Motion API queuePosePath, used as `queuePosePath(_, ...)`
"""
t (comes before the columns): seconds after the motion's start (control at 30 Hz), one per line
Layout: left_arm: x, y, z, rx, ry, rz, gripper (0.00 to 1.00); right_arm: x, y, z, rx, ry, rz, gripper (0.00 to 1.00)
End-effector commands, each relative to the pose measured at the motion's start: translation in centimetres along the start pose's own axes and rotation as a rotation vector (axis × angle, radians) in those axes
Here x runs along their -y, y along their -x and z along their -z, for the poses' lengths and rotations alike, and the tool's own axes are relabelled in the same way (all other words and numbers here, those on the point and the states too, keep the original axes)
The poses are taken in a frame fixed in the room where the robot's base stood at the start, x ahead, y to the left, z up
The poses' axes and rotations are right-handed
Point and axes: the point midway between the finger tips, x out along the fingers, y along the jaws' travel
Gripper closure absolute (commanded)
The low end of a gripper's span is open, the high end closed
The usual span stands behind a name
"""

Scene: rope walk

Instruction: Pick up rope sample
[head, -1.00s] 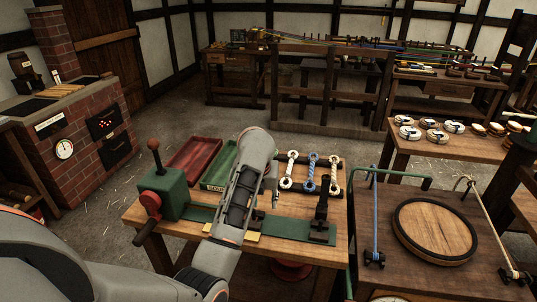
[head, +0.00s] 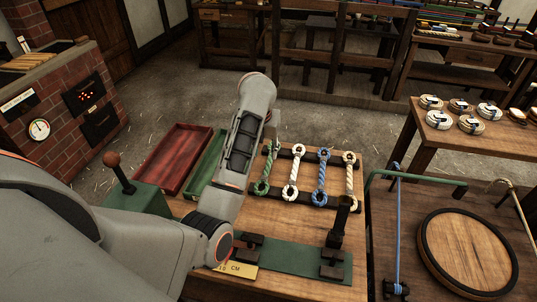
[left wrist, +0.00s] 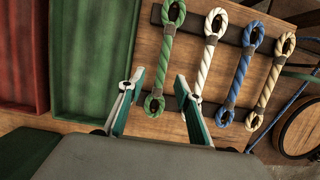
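Four looped rope samples lie side by side across dark rails on the wooden bench: green (head: 267,166), white (head: 292,172), blue (head: 321,178) and tan (head: 349,174). In the left wrist view, my left gripper (left wrist: 160,76) is open and empty. Its two fingers appear on either side of the green sample (left wrist: 168,46), whose lower loop shows between them. I cannot tell the height gap, and no contact shows. In the head view my left arm hides most of that gripper. My right gripper is not in view.
A red tray (head: 184,158) and a green tray (head: 206,165) lie left of the samples. A green bench fixture (head: 300,262) with dark clamps and an upright post runs along the front. A side table holds a round wooden disc (head: 467,250). A brick stove stands at left.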

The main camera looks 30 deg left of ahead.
Motion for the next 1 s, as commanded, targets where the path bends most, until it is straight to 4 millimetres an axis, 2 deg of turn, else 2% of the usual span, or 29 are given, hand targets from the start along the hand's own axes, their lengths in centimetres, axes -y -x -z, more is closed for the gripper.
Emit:
queuePosePath(0.47, 0.1, -3.5, -0.1, -0.002, 0.001, -0.002, 0.66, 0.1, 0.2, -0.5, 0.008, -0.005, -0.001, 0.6)
queuePosePath(0.8, 0.6, -7.6, -0.3, -0.001, 0.001, -0.002, 0.66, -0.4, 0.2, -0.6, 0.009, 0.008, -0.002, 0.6)
queuePosePath(1.0, 0.6, -7.8, -0.3, 0.0, 0.0, 0.0, 0.66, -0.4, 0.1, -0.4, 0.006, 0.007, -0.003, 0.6)
